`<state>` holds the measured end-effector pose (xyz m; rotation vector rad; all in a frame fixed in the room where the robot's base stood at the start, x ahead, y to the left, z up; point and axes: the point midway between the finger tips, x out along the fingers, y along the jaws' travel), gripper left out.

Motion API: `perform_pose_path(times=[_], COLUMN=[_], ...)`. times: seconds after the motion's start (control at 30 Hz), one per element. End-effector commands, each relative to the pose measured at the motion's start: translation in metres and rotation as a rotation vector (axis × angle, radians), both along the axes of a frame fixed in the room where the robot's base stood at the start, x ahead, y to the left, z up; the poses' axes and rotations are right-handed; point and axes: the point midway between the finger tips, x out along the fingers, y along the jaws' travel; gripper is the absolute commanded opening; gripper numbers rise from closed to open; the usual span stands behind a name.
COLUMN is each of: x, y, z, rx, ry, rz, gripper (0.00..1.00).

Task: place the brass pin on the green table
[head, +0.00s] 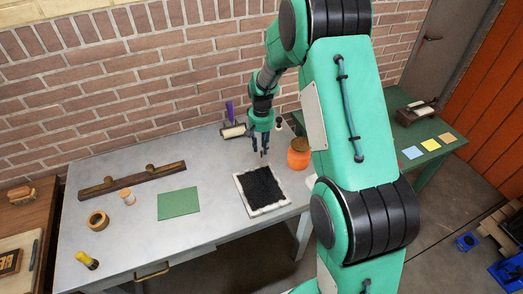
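My gripper (260,149) points down over the back of the grey table, just behind a black slab in a pale frame (263,188). Its fingers are small in the view, and I cannot tell whether they are open or shut, or whether something small is between them. I cannot make out the brass pin for certain. The green table (446,134) stands at the right beyond my arm, which hides its left part.
The grey table (140,231) holds a green mat (178,203), a long wooden bar (133,180), a wooden ring (97,219), a yellow-handled tool (87,260) and an orange jar (298,156). Coloured cards (431,145) and a small press (417,113) occupy the green table.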

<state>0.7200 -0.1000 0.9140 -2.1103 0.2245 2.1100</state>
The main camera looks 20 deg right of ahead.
Motion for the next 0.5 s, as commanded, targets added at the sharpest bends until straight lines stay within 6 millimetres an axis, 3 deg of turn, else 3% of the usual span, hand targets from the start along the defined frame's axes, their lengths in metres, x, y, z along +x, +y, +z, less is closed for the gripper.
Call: perform_pose_path(times=[0.3,0.5], x=[0.000,0.000], y=[0.000,0.000], z=[0.055,0.075], rx=[0.000,0.000], ry=[-0.001,0.000], rz=[0.000,0.000], gripper=[0.26,0.26])
